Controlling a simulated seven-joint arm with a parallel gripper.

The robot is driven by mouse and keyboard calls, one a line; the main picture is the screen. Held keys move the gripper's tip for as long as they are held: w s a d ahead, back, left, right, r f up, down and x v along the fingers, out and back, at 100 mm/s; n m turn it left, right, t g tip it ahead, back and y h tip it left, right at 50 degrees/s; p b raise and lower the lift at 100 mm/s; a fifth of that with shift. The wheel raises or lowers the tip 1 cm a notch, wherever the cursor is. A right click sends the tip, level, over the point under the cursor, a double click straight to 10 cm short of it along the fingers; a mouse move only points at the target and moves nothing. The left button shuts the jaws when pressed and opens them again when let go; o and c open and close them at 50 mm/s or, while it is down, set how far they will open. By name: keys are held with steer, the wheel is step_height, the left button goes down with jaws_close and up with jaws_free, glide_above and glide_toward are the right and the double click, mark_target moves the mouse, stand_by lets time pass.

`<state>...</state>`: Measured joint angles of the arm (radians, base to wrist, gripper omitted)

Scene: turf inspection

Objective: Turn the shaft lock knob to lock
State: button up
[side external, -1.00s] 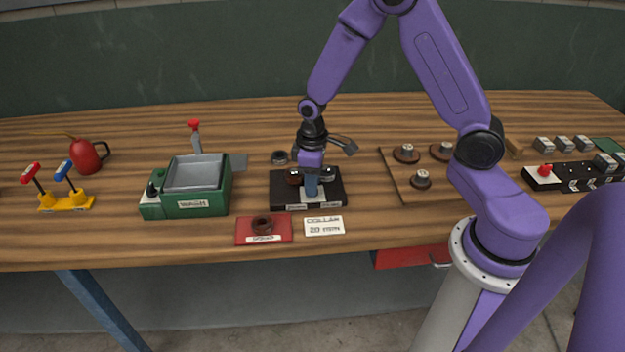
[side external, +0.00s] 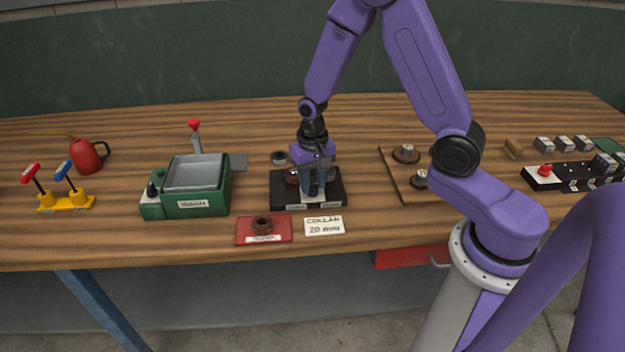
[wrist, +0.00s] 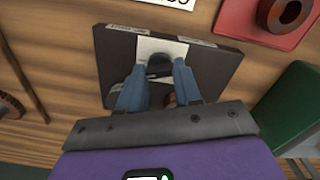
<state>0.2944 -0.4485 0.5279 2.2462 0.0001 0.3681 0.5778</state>
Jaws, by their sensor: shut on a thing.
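The shaft lock fixture is a black block (side external: 335,194) with small white labels along its front edge, at the middle of the bench. It also shows in the wrist view (wrist: 118,45). My gripper (side external: 313,193) points straight down over the block. In the wrist view its two blue fingers (wrist: 158,72) stand on either side of a dark knob (wrist: 158,66) in front of a white plate (wrist: 152,43), and they are shut on it. The fingers cover much of the knob, so its pointer and exact setting cannot be read.
A green machine (side external: 180,207) stands left. A wooden board with brown discs (side external: 405,154) lies right.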

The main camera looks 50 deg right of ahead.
mark_target(313, 185)
steer(key=shift+m, duration=2)
steer(key=o, duration=1)
steer(key=shift+o, duration=0.2)
steer(key=shift+r, duration=0.1)
step_height(313, 185, up, 17)
steer(key=shift+r, duration=0.15)
